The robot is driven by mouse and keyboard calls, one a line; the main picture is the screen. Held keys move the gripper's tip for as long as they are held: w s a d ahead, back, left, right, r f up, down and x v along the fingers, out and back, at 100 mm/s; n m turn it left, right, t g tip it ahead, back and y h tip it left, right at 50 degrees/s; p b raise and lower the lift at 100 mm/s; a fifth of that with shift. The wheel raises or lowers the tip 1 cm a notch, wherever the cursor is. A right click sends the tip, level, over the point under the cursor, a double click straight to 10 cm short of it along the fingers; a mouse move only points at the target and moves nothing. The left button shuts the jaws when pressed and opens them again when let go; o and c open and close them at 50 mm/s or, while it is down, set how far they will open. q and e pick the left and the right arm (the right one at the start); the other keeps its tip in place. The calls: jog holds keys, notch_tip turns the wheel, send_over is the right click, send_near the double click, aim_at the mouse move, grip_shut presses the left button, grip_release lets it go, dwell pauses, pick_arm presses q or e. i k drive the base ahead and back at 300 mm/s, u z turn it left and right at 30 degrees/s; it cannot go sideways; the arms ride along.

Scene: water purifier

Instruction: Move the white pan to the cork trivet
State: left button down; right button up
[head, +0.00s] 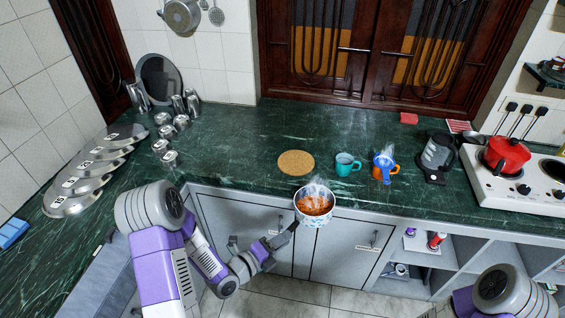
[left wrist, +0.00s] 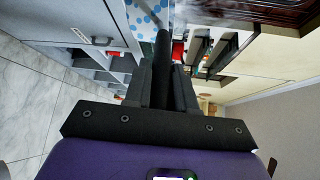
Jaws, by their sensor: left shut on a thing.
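The white pan (head: 313,219) has a blue pattern on its side and holds steaming orange food. It is upright at the counter's front edge in the head view, apart from the round cork trivet (head: 296,162), which lies bare on the counter behind it and slightly left. My left gripper (head: 284,237) is shut on the pan's dark handle. In the left wrist view the handle (left wrist: 162,60) runs between the fingers, and the pan's blue-dotted side (left wrist: 148,18) shows at the top. My right gripper is out of view.
A teal mug (head: 344,165) and a blue and orange steaming cup (head: 384,170) stand right of the trivet. A kettle (head: 437,155) and a stove with a red pot (head: 506,155) are farther right. Metal lids and canisters stand left. The green counter (head: 235,150) left of the trivet is clear.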

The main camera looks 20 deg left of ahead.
aim_at(292, 174)
jog(key=u, duration=2.55)
jog(key=k, duration=1.4)
jog(key=z, duration=1.6)
jog(key=i, duration=1.5)
